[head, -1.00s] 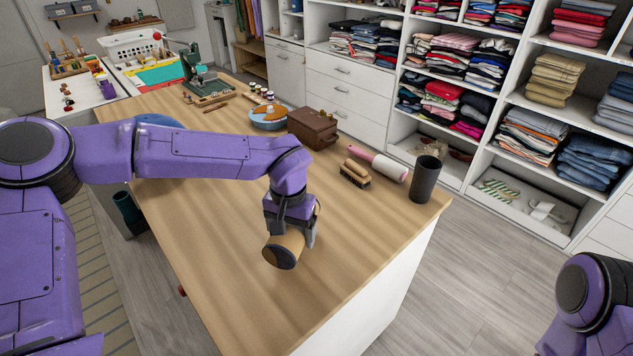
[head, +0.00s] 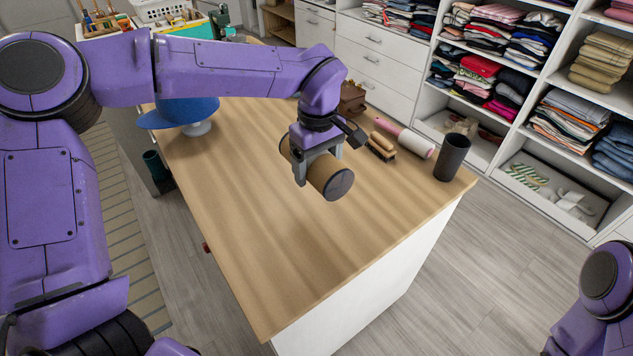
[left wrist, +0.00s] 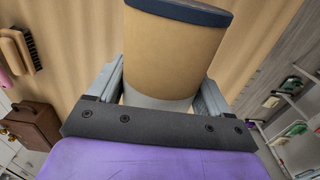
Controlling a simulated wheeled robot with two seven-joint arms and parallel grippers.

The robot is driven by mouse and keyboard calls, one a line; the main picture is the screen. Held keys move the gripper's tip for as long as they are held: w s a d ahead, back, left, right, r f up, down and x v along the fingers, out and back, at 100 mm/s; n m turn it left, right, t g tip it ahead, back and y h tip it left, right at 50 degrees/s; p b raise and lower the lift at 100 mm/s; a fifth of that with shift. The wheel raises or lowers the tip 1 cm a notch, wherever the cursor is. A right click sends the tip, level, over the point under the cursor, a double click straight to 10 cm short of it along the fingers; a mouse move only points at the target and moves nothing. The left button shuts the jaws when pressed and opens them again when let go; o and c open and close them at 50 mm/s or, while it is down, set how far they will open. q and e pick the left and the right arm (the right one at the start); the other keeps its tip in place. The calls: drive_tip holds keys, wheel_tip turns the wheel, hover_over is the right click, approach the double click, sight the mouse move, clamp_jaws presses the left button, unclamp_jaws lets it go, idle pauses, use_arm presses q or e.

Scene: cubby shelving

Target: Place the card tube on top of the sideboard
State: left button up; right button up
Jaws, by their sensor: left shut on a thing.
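The card tube (head: 322,174) is a tan cylinder with a dark end cap. My left gripper (head: 315,170) is shut on it and holds it tilted over the wooden top. In the left wrist view the card tube (left wrist: 173,50) sits between the two fingers, with its dark rim at the top. The gap between the tube and the wooden surface is hard to judge. The wooden-topped white unit (head: 270,250), perhaps the sideboard, lies below it. Of my right arm only a purple part shows at the lower right; its gripper is out of view.
A dark cup (head: 452,157), a pink-handled lint roller (head: 415,143), a brush (head: 381,146) and a brown box (head: 352,98) stand toward the right and back. A blue cap on a stand (head: 185,115) is at the left. The front of the top is clear.

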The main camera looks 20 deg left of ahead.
use_arm(q)
drive_tip(key=w+a+f+p, duration=0.1)
drive_tip(key=w+a+f, duration=0.1)
drive_tip(key=w, duration=0.1)
drive_tip(key=w+a+f+p, duration=0.2)
drive_tip(key=w+a+f, duration=0.1)
drive_tip(key=w+a+f+p, duration=0.1)
drive_tip(key=w+a+f, duration=0.2)
drive_tip(key=shift+w+a+p, duration=0.2)
drive_tip(key=shift+p, duration=0.2)
drive_tip(key=shift+w+a+f, duration=0.15)
drive_tip(key=shift+f, duration=0.2)
drive_tip(key=f, duration=0.1)
drive_tip(key=f+p, duration=0.1)
drive_tip(key=f, duration=0.1)
drive_tip(key=shift+w+a+f+p, duration=0.25)
drive_tip(key=shift+w+a+p, duration=0.1)
drive_tip(key=shift+w+f, duration=0.1)
drive_tip(key=shift+f, duration=0.15)
drive_tip(key=shift+f, duration=0.1)
drive_tip(key=o, duration=1)
drive_tip(key=shift+o, duration=0.3)
